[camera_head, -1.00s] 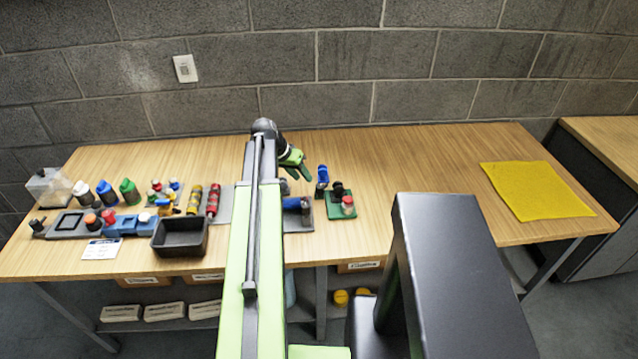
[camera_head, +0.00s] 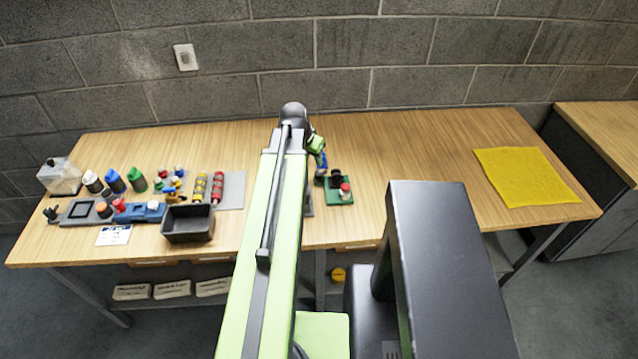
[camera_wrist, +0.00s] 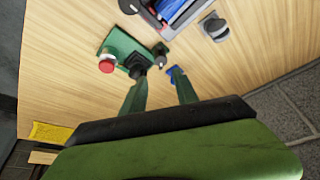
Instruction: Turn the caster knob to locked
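My gripper (camera_head: 316,144) is above the table, just behind the green board (camera_head: 342,196). In the wrist view its two green fingers (camera_wrist: 160,82) are apart with nothing held between them. The green board (camera_wrist: 122,42) carries a red button (camera_wrist: 107,65) and a black knob (camera_wrist: 137,66), beyond the left fingertip. A small blue piece (camera_wrist: 176,71) shows at the right fingertip; I cannot tell whether they touch. A grey rounded knob-like part (camera_wrist: 214,27) stands farther off. I cannot tell which part is the caster knob, nor its setting.
A dark plate with a blue part (camera_wrist: 178,10) lies beside the green board. A black bin (camera_head: 187,224), red and yellow cylinders (camera_head: 208,187) and several bottles crowd the table's left. A yellow cloth (camera_head: 525,176) lies right, with bare wood before it.

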